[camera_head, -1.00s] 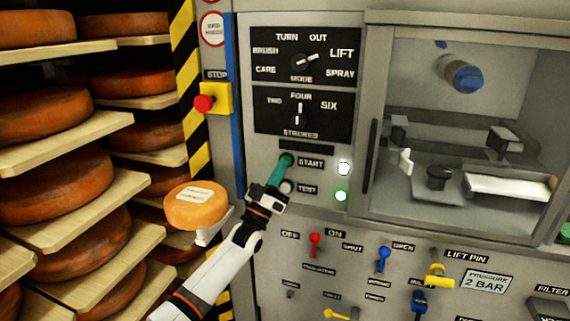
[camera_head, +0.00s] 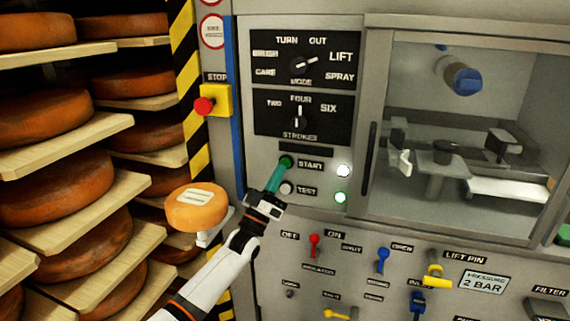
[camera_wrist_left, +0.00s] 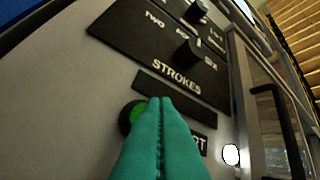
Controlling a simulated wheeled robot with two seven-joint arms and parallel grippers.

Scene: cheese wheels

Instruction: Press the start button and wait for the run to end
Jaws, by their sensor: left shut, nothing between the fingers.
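The green START button (camera_head: 286,161) is on the grey machine's panel, left of its START label. In the left wrist view the button (camera_wrist_left: 136,117) shows lit green, partly hidden behind the fingers. My left gripper (camera_head: 276,173) is shut and empty, its teal fingertips just below the button; I cannot tell if they touch it. The fingers (camera_wrist_left: 161,106) fill the lower middle of the wrist view. The mode knob (camera_head: 303,64) points toward LIFT. The strokes knob (camera_head: 298,121) points toward FOUR. A white lamp (camera_head: 343,171) and a green lamp (camera_head: 340,197) are lit. My right gripper is not in view.
A red stop button (camera_head: 204,105) is left of the panel. Cheese wheels on shelves (camera_head: 70,137) fill the left side, with one pale orange labelled wheel (camera_head: 196,208) nearby.

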